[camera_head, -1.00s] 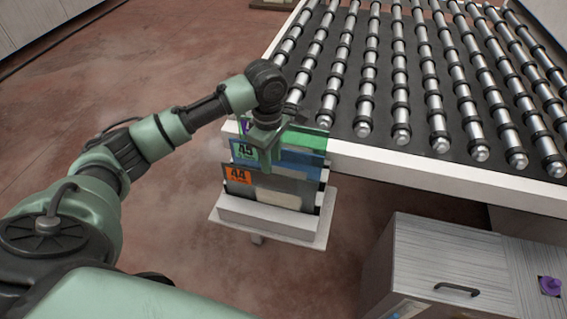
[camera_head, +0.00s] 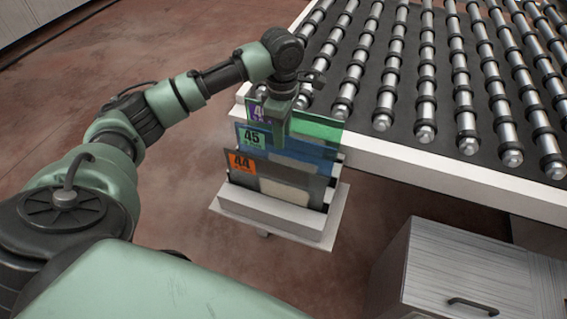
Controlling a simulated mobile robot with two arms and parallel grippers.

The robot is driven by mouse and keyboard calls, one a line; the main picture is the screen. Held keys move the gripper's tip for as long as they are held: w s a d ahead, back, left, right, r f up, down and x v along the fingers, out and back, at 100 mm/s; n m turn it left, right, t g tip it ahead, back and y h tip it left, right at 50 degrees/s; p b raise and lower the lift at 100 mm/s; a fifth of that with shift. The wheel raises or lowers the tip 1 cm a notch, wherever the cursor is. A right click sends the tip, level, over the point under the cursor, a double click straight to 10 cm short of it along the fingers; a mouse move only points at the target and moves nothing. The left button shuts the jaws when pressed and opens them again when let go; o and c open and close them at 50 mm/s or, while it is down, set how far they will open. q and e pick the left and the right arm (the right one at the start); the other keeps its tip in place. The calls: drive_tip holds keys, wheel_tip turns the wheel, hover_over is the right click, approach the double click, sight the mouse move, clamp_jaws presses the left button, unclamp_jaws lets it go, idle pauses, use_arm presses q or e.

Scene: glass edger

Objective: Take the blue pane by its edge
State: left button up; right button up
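The blue pane (camera_head: 312,150) stands upright in a white rack (camera_head: 264,208), between a grey pane in front and a green pane behind. It bears a green label reading 45 at its left. My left gripper (camera_head: 278,138) points down at the top edges of the panes, right of that label, and overlaps the blue pane in the picture. Its fingertips are too small and covered to tell whether they are open or touch the pane. My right gripper is out of view.
The grey pane (camera_head: 290,180) has an orange label reading 44. The green pane (camera_head: 322,128) has a purple label, partly hidden. A roller table (camera_head: 420,172) lies close behind and right of the rack. A grey cabinet (camera_head: 465,265) stands at lower right.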

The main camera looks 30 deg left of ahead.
sight(284, 153)
use_arm(q)
drive_tip(key=shift+w+f, duration=0.15)
drive_tip(key=shift+f, duration=0.55)
wheel_tip(284, 153, down, 7)
drive_tip(key=shift+w+f+p, duration=0.1)
drive_tip(key=shift+p, duration=0.5)
clamp_jaws()
drive_tip(key=shift+w, duration=0.1)
idle(0.5)
